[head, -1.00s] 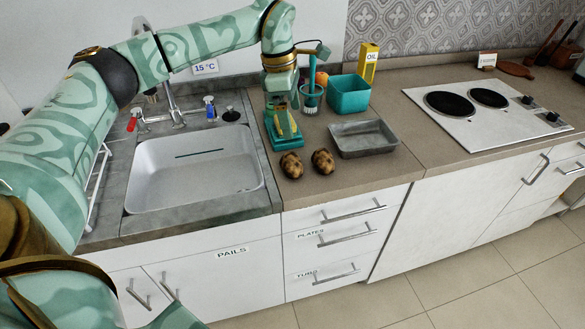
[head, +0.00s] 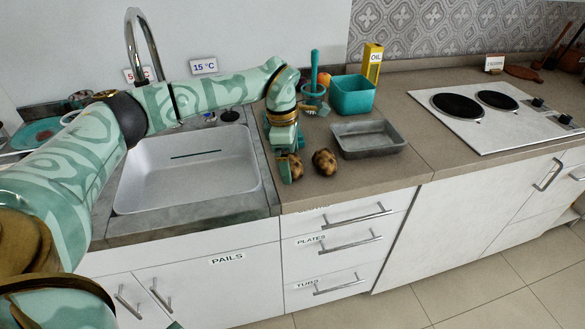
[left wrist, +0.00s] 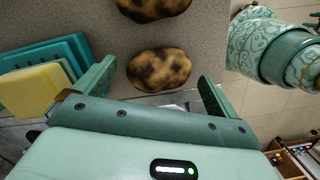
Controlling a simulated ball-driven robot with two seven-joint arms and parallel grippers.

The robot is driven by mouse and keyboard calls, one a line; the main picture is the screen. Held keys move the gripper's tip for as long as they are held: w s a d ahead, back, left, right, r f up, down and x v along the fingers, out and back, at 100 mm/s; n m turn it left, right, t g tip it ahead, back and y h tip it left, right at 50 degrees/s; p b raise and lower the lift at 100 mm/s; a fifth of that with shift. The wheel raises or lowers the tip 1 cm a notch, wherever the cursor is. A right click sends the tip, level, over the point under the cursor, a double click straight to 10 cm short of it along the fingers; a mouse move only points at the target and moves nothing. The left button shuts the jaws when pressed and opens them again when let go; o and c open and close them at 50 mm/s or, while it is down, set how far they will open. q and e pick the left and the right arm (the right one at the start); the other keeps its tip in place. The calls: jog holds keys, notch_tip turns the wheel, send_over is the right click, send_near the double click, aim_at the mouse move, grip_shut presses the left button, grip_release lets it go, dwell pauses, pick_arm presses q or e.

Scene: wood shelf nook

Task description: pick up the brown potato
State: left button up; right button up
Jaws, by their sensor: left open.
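Two brown, dark-mottled potatoes lie side by side on the counter right of the sink. The left potato (head: 296,168) is partly hidden by my left gripper (head: 290,162); the right potato (head: 324,162) stands clear. In the left wrist view, my open left gripper (left wrist: 157,72) has one finger on each side of the nearer potato (left wrist: 159,69), with gaps showing on both sides. The other potato (left wrist: 153,7) is beyond it, cut by the top edge. My right gripper is not in view.
A grey metal tray (head: 368,152) is right of the potatoes, with a teal bin (head: 352,95) and yellow oil box (head: 372,62) behind. A teal sponge holder with a yellow sponge (left wrist: 32,90) is close beside the left finger. The sink (head: 185,175) is left; the counter's front edge is near.

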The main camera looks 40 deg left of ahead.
pick_arm(q)
jog(key=shift+w+d+f, duration=0.1)
jog(key=shift+w+f, duration=0.05)
jog(key=shift+f, duration=0.75)
jog(key=shift+r, duration=0.15)
jog(key=shift+c, duration=0.9)
jog(key=c, duration=0.9)
